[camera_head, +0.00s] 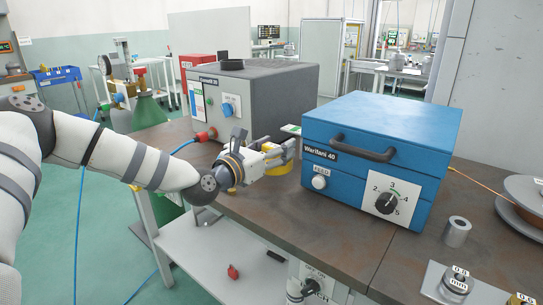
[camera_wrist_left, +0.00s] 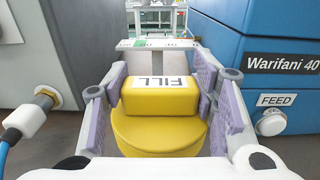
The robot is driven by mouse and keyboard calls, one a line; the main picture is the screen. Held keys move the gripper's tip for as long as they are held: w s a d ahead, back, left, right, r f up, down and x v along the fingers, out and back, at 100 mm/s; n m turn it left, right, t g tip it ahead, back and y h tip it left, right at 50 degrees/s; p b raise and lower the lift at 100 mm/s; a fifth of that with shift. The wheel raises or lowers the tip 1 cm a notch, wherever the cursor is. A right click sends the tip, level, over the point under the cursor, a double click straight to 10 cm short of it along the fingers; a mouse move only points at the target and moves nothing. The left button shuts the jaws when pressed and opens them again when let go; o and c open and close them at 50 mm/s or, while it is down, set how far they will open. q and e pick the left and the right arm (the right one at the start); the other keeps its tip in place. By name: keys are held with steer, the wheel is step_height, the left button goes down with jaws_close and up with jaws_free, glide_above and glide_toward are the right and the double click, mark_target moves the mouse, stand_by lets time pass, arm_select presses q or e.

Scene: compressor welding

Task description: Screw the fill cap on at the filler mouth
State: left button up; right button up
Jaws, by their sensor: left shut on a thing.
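My left gripper (camera_head: 283,157) is over the workbench, in the gap between the grey machine and the blue wire feeder. It is shut on the yellow fill cap (camera_head: 280,169). In the left wrist view, the gripper's purple pads (camera_wrist_left: 163,95) sit on either side of the cap's raised grip bar, which bears a "FILL" label. The cap's round yellow base (camera_wrist_left: 158,137) shows below the bar. I cannot make out the filler mouth or what lies beneath the cap. My right gripper is not in view.
The blue wire feeder (camera_head: 375,150), marked "Warifani 40", stands close right of the gripper. The grey machine (camera_head: 272,100) with a red connector and blue hose is to the left. A metal cylinder (camera_head: 456,232) and a wire spool (camera_head: 522,205) are at right. The bench front (camera_head: 290,215) is clear.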

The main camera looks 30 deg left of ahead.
arm_select(q)
steer(key=s+d+r, duration=0.1)
steer(key=r, duration=0.1)
steer(key=s+r+p, duration=0.1)
steer(key=r, duration=0.1)
steer(key=s+d+r, duration=0.1)
steer(key=r, duration=0.1)
steer(key=shift+s+d+r, duration=0.15)
steer(key=shift+d+r, duration=0.05)
steer(key=shift+d, duration=0.1)
steer(key=s+d+r, duration=0.2)
steer(key=s+d, duration=0.3)
steer(key=s, duration=0.1)
steer(key=shift+d+p, duration=0.15)
steer(key=shift+p, duration=0.3)
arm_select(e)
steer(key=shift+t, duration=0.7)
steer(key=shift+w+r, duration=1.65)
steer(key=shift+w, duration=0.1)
